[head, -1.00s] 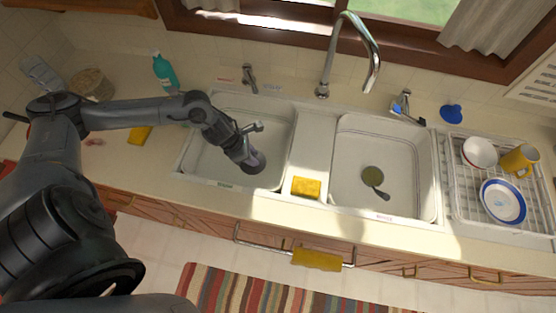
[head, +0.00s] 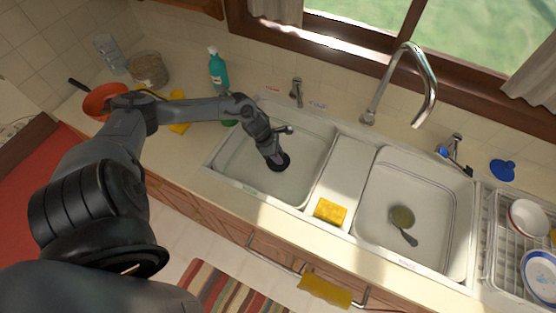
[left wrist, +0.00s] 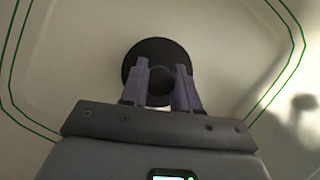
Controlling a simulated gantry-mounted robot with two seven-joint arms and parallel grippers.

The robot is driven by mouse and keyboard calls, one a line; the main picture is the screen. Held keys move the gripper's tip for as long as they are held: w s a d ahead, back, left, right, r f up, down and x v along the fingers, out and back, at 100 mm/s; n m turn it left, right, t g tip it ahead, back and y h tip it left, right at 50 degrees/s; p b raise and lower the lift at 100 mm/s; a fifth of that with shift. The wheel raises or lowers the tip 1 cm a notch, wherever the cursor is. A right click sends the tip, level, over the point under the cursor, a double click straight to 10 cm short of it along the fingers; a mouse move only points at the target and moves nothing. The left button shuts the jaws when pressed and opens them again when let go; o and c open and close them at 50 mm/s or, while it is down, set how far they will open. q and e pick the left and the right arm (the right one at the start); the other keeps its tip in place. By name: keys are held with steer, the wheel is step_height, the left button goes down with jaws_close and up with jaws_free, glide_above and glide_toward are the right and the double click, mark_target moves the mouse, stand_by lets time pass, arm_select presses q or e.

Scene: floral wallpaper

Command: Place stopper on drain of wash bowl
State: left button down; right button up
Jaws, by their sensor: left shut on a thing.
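The left sink basin (head: 237,168) is a white wash bowl. My left gripper (head: 275,153) reaches down into it. In the left wrist view, its two purple fingers (left wrist: 162,84) are shut on the knob of a round black stopper (left wrist: 134,64). The stopper also shows as a dark disc at the fingertips in the head view (head: 284,166). The stopper lies flat over the middle of the basin floor; whether it touches the floor I cannot tell. The drain of this basin is not visible; the stopper and gripper cover that area. My right gripper is not in view.
The right basin (head: 375,220) holds a round greenish drain strainer or ladle (head: 402,217). A yellow sponge (head: 330,212) lies on the divider. Small taps and a tall curved faucet (head: 430,95) stand behind. A green bottle (head: 219,72) and an orange pan (head: 98,101) are at left.

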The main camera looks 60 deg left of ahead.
arm_select(q)
steer(key=shift+w+a+f, duration=0.15)
steer(key=shift+a+f, duration=0.1)
steer(key=shift+f, duration=1.95)
steer(key=shift+f, duration=0.1)
steer(key=c, duration=0.8)
jaws_free()
